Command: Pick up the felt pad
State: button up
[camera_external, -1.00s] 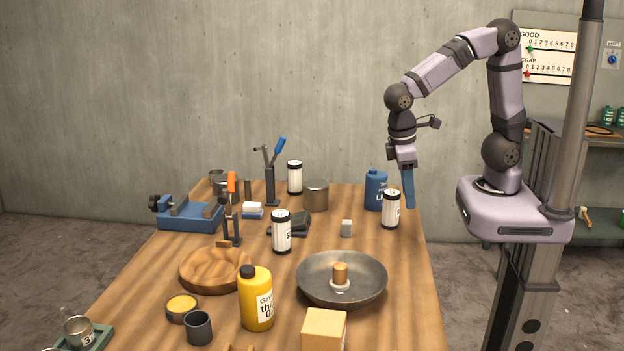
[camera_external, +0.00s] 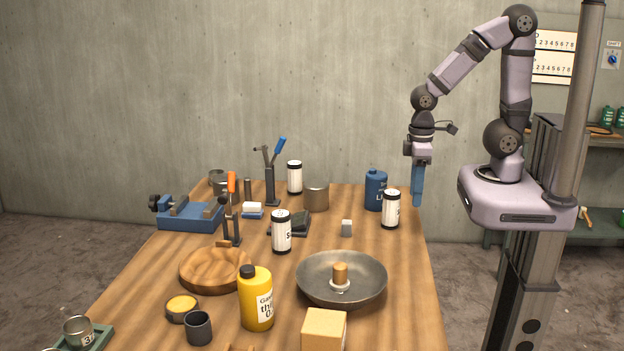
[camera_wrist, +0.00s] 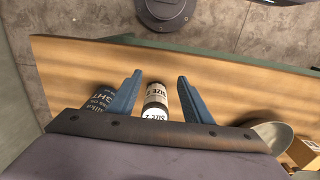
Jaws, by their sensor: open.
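My gripper (camera_external: 417,202) has blue fingers and hangs pointing down past the right edge of the table, beside a white can (camera_external: 391,210). In the wrist view the fingers of my gripper (camera_wrist: 160,76) are spread apart with nothing held; a white labelled can (camera_wrist: 156,100) shows below and between them. A dark flat pad-like thing (camera_external: 300,221) lies mid-table, partly hidden behind another white can (camera_external: 281,232). It may be the felt pad, but I cannot tell for sure. My gripper is well to its right.
A blue canister (camera_external: 376,191) stands near the right edge. A metal bowl (camera_external: 318,292) holding a wooden knob, a yellow bottle (camera_external: 257,300) and a wooden dish (camera_external: 206,281) are nearer the front. Upright clamps (camera_external: 270,184) stand at the back left.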

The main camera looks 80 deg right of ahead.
notch_tip(320, 180, up, 5)
jog(key=w, duration=0.2)
jog(key=w+a+b, duration=0.1)
jog(key=w, duration=0.3)
jog(key=shift+w+a+r, duration=0.25)
jog(key=shift+w+r, duration=0.1)
jog(key=b, duration=0.2)
send_over(347, 222)
notch_tip(347, 222, down, 5)
jog(key=shift+s+f, duration=0.1)
jog(key=shift+f, duration=0.05)
jog(key=shift+d+f+p, duration=0.1)
jog(key=shift+f+p, duration=1.15)
jog(key=shift+f, duration=2.9)
jog(key=shift+c, duration=0.6)
jog(key=c, duration=1)
